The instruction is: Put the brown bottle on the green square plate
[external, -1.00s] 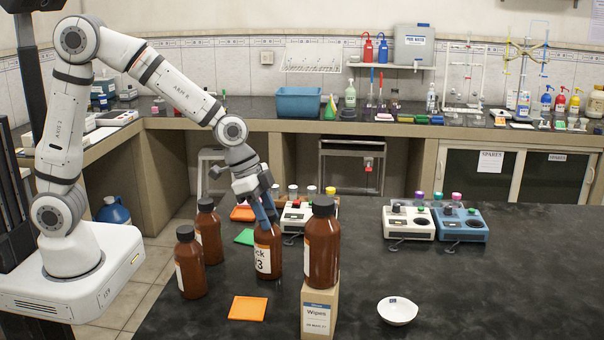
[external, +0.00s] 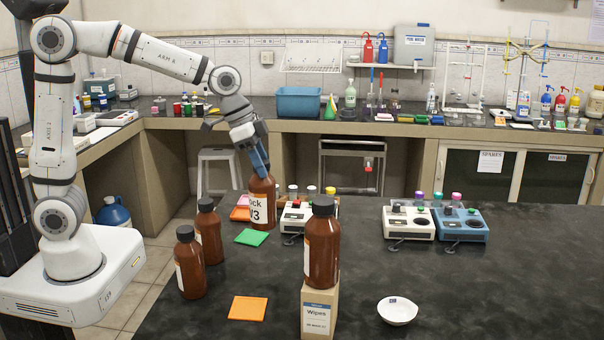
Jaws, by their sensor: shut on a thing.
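My gripper (external: 259,172) is shut on the neck of a brown bottle (external: 263,206) with a white label. The bottle is upright and looks raised, showing just behind and right of the green square plate (external: 251,237). The plate lies flat on the dark bench with nothing on it. The exact height of the bottle's base over the bench is hard to tell. The gripper covers the bottle's top.
Two brown bottles (external: 208,232) (external: 190,264) stand left, and another (external: 322,245) stands on a wipes box (external: 319,309). Orange plates lie in front (external: 248,308) and behind (external: 239,214). A white instrument (external: 296,219) is close right of the held bottle. A white bowl (external: 397,311) sits right.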

